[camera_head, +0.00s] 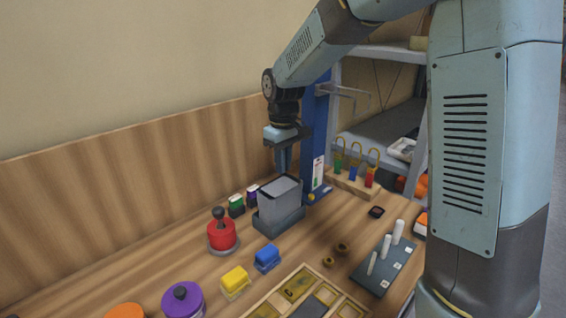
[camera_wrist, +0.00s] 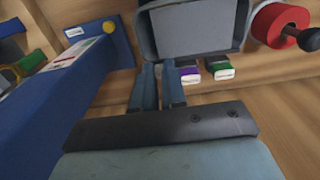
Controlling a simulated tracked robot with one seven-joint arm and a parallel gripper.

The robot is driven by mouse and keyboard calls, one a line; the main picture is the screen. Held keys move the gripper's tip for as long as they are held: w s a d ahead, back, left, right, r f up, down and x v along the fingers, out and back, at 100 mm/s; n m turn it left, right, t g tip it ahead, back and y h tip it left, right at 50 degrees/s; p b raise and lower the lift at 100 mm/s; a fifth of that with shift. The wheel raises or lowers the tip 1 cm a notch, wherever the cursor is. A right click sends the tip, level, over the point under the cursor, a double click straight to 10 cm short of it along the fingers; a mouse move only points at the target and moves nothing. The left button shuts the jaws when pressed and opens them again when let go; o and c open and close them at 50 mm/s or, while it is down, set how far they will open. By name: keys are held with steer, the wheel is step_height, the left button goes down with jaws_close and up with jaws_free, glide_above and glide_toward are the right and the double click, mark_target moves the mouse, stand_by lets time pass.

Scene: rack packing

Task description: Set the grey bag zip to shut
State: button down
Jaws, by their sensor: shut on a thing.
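The grey bag (camera_head: 281,200) stands upright in a dark grey holder (camera_head: 279,222) near the back of the table, against the blue post. In the wrist view the bag (camera_wrist: 195,32) fills the top middle, with a darker rim around a flat grey face. My gripper (camera_head: 284,168) points down at the bag's top edge by the post. In the wrist view its two fingers (camera_wrist: 160,72) are close together at the bag's corner, shut on the zip. The zip itself is hidden by the fingertips, so its position along the edge cannot be told.
A blue post (camera_head: 318,125) stands just right of the bag. A red round pot (camera_head: 221,232) and small green and purple boxes are to its left. A blue block (camera_head: 267,256) lies in front. A wooden stand (camera_head: 350,183) with coloured tags is at right.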

stand_by(0.8)
steer(key=shift+w+d, duration=0.25)
steer(key=shift+d, duration=0.05)
steer(key=c, duration=1.2)
jaws_free()
steer(key=shift+o, duration=0.2)
steer(key=shift+r, duration=0.15)
step_height(320, 180, up, 13)
steer(key=shift+r, duration=0.2)
steer(key=shift+d, duration=0.1)
